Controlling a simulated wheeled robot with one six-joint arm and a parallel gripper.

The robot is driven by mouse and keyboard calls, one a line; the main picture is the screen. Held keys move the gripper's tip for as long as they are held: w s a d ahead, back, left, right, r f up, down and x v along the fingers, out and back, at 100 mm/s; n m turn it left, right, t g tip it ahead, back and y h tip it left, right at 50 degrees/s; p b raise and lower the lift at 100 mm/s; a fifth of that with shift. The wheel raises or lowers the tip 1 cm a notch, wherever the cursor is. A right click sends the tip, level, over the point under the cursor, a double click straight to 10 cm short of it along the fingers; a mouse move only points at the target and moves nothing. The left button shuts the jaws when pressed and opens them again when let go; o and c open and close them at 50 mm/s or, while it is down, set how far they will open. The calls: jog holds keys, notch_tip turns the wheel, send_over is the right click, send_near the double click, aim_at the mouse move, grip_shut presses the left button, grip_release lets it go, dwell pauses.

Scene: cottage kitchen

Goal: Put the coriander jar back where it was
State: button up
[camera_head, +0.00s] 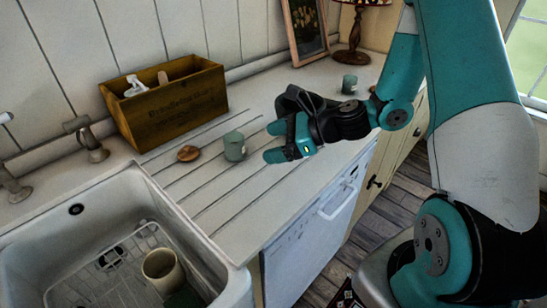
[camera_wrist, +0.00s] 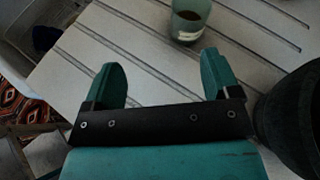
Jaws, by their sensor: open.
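A small grey-green jar (camera_head: 234,146) stands upright on the grooved drainboard, just beyond my fingertips. The wrist view shows a jar (camera_wrist: 190,20) with dark contents and a pale label, past the right finger and cut by the top edge. A second similar jar (camera_head: 349,84) stands farther back on the counter. I cannot read a label to tell which is coriander. My gripper (camera_head: 274,142) is open and empty above the drainboard, pointing at the nearer jar with a gap between them. The wrist view shows both fingers (camera_wrist: 160,65) spread apart with nothing between them.
A round wooden piece (camera_head: 188,154) lies left of the nearer jar. A wooden box (camera_head: 170,108) with bottles stands by the wall. The sink (camera_head: 215,290) with a rack and cup is at lower left. A picture frame (camera_head: 306,30) and lamp (camera_head: 352,58) stand behind.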

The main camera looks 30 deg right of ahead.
jog(key=s+a+r+n+g, duration=0.45)
jog(key=a+n, duration=0.35)
jog(key=n, duration=0.2)
jog(key=s+a+r+n+g+h, duration=0.1)
jog(key=s+a+r+n+h, duration=0.1)
jog(key=s+n, duration=0.7)
jog(key=s+a+r+n+g+h, duration=0.2)
jog(key=s+r+n+h, duration=0.2)
jog(key=s+n, duration=0.5)
notch_tip(320, 180, up, 3)
jog(key=n, duration=0.3)
